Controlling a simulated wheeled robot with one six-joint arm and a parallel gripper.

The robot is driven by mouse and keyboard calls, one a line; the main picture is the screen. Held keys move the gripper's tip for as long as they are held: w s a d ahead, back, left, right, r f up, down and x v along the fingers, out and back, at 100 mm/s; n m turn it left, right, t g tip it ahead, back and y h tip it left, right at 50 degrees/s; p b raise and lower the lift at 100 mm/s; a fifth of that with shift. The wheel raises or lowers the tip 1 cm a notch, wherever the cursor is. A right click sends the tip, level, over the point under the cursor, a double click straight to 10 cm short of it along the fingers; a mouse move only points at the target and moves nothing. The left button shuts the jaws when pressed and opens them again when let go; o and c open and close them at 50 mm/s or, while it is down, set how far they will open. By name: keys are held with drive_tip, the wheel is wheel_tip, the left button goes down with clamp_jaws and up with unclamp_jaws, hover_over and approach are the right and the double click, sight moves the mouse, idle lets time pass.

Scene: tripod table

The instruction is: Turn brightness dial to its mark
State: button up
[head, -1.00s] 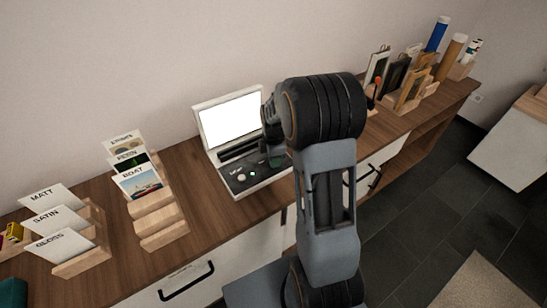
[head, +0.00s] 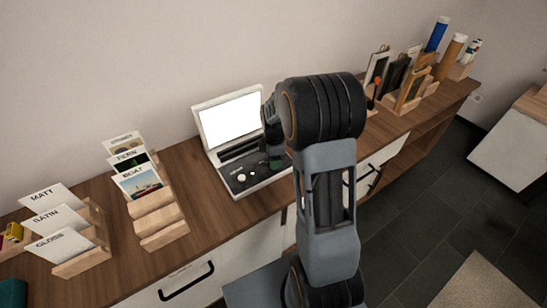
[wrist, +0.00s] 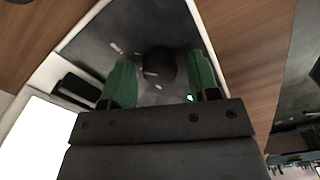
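A white device with a lit screen (head: 232,117) and a dark control panel (head: 236,183) stands on the counter. In the wrist view a dark round dial (wrist: 159,66) sits on the panel (wrist: 105,35), with small pale marks around it. My gripper (wrist: 160,75) is open, its two green fingers on either side of the dial with gaps to it. In the head view my gripper (head: 272,163) is over the right part of the panel, partly hidden by my arm, which also hides the dial. I cannot read which mark the dial points to.
A pale knob (head: 241,177) and a green light (head: 253,173) are on the panel. Wooden card racks (head: 160,218) stand to the left, with labelled cards. Racks with frames and tubes (head: 412,88) stand at the far right. The counter beside the device is bare.

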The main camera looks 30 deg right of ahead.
drive_tip(key=shift+o, duration=0.2)
wheel_tip(320, 180, up, 14)
drive_tip(key=shift+p, duration=0.4)
drive_tip(key=shift+f, duration=0.15)
idle(0.6)
drive_tip(key=s+a+r+m+t+p, duration=0.1)
drive_tip(key=s+a+r+m+p, duration=0.1)
drive_tip(key=s+a+m, duration=0.3)
drive_tip(key=s+a+r+m+t+p, duration=0.2)
drive_tip(key=s+a+m, duration=0.2)
drive_tip(key=s+m, duration=0.5)
drive_tip(key=shift+s+a+r+m+t, duration=0.3)
drive_tip(key=shift+s+a+r, duration=0.1)
drive_tip(key=shift+s, duration=0.7)
idle(0.4)
